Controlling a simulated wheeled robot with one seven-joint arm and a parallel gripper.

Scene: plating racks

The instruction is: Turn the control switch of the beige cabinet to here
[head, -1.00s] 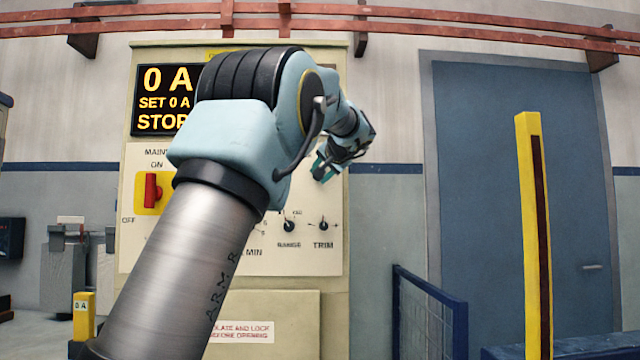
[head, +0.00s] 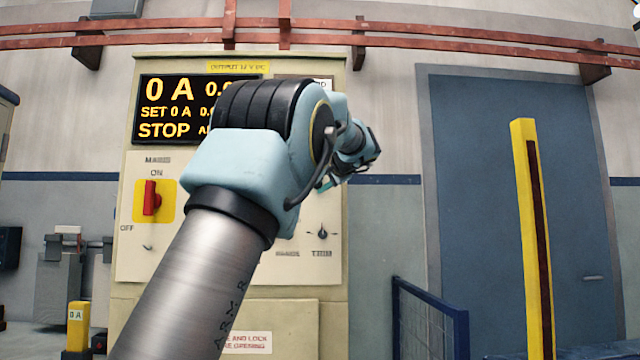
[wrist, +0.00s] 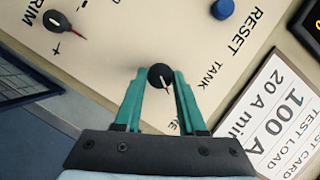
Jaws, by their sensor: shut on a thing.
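The beige cabinet (head: 128,290) stands behind my arm in the head view. In the wrist view, its control switch (wrist: 159,74) is a round black knob with a pale pointer slanting down and slightly right. In the head view my gripper (head: 333,178) is small at the cabinet's right edge, and the arm hides the switch.
A blue reset button (wrist: 223,9) and the trim knob (wrist: 56,22) are near the switch. A red mains switch (head: 151,198) is on the panel's left. A blue railing (head: 430,315) and a yellow post (head: 532,240) stand to the right.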

